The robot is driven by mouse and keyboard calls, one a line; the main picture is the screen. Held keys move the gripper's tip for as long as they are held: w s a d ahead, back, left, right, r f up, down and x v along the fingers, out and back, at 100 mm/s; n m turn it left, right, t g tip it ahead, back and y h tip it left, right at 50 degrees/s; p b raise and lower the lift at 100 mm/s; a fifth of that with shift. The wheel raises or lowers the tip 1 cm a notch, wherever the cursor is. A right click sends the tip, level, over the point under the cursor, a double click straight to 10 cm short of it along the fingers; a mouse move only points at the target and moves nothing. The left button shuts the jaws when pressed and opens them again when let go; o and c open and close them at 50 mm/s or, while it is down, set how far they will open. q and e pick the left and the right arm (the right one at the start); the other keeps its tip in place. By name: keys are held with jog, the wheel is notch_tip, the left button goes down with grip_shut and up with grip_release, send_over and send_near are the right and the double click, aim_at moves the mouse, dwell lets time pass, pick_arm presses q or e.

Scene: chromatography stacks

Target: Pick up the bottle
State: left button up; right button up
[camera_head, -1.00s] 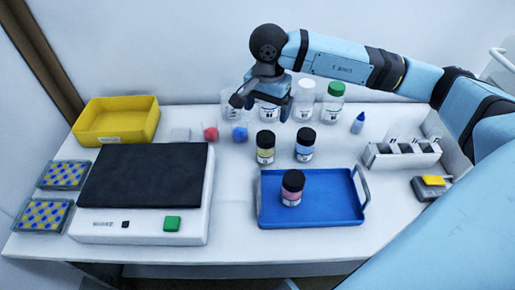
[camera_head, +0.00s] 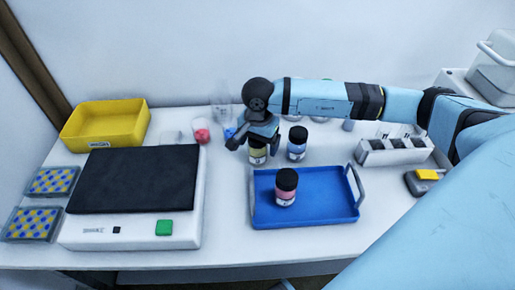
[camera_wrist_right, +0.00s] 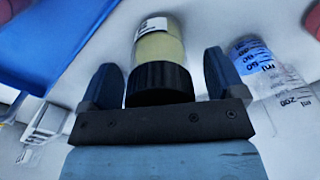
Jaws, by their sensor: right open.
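A bottle with yellow contents, a white label and a black cap (camera_head: 257,156) stands on the table behind the blue tray. My right gripper (camera_head: 254,144) is over its top, partly hiding it. In the right wrist view, the yellow bottle (camera_wrist_right: 160,46) has its black cap between the two spread fingers (camera_wrist_right: 163,78), with a gap visible on each side. A blue bottle with a black cap (camera_head: 297,144) stands just to its right. A pink bottle with a black cap (camera_head: 286,187) stands on the blue tray. My left gripper is not in view.
The blue tray (camera_head: 325,213) is in front. A balance with a black top (camera_head: 135,180) and a yellow bin (camera_head: 106,126) are at left. A beaker with blue contents (camera_wrist_right: 268,78) stands close to one finger. A grey rack (camera_head: 395,157) is at right.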

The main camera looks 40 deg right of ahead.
jog(key=shift+c, duration=0.4)
jog(key=c, duration=1)
jog(key=shift+r, duration=0.1)
